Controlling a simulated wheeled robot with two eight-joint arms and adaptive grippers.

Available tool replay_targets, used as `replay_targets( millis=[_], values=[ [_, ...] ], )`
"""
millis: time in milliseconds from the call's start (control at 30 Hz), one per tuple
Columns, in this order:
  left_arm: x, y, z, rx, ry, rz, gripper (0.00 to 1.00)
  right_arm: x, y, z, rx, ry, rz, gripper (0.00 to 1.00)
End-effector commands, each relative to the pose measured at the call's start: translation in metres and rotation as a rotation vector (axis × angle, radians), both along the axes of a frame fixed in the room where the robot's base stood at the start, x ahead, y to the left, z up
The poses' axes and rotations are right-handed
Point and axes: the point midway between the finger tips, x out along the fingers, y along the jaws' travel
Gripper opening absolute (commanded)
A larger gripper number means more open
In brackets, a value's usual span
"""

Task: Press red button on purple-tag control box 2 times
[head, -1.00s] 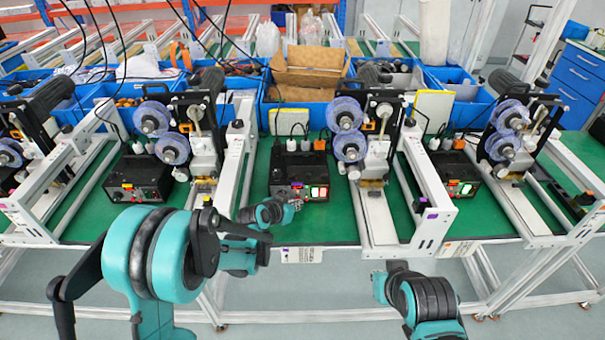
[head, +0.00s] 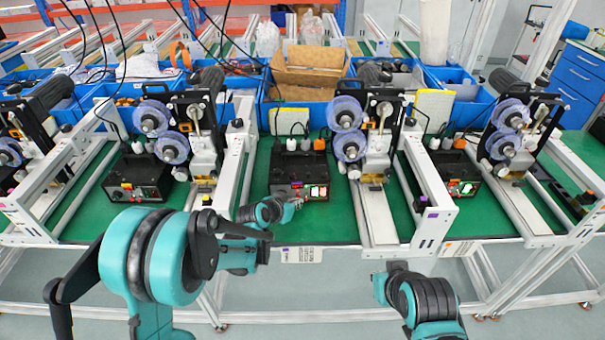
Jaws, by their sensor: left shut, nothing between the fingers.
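The control box (head: 306,163) in the middle of the bench is black, with a small purple tag and lit buttons on its front. Its red button is too small to make out for certain. My left gripper (head: 297,201) is shut and empty, just in front of the lower front of this box, left of the lit buttons. I cannot tell whether its tip touches the box. My right arm (head: 428,298) shows at the lower right, in front of the bench; its gripper is not in view.
Another control box (head: 140,178) stands to the left and one (head: 456,173) to the right. Machines with blue-violet rollers (head: 349,128) and white rails (head: 428,190) flank the middle box. Blue bins (head: 300,117) line the back. Green bench surface (head: 335,222) is bare in front.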

Motion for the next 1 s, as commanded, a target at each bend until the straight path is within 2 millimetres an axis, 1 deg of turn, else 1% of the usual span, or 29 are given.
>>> replay_targets(
  millis=[300, 367, 800, 1000],
  values=[
    [-0.004, 0.000, -0.001, 0.001, 0.001, 0.000, 0.00, 0.000, 0.000, -0.001, 0.000, 0.000, 0.000, 0.00],
    [-0.008, 0.000, -0.001, 0.000, 0.001, -0.001, 0.00, 0.000, 0.000, -0.002, 0.000, 0.000, 0.000, 0.00],
    [-0.054, 0.000, -0.001, 0.001, 0.002, -0.002, 0.00, 0.000, 0.000, -0.009, 0.000, 0.000, 0.000, 0.00],
    [-0.062, 0.000, -0.001, 0.001, 0.002, -0.001, 0.00, 0.000, 0.000, -0.010, 0.000, 0.000, 0.000, 0.00]
  ],
)
